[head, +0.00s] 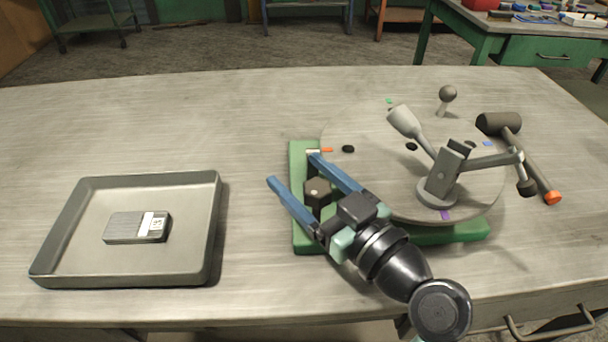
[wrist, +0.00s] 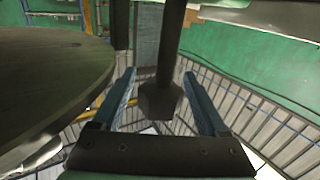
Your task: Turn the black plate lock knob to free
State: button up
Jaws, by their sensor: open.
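The black plate lock knob (head: 318,192) sits on the green base (head: 299,232), left of the round grey plate (head: 385,185). My gripper (head: 292,170) is open, its blue fingers on either side of the knob in the head view. In the wrist view, a dark faceted knob on a stem (wrist: 160,100) shows between the open fingers of my gripper (wrist: 159,74), with a gap on each side. I cannot tell whether the fingers touch it. No free or locked marking on the knob can be read.
A grey column with a boom (head: 440,180) stands on the plate, with a ball-topped post (head: 447,95) behind. A mallet (head: 520,150) lies at the right. A grey tray (head: 210,215) holding a small labelled block (head: 137,227) is at the left. The table's back left is clear.

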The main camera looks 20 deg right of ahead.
jog(key=v, duration=1.3)
jog(key=shift+b, duration=0.35)
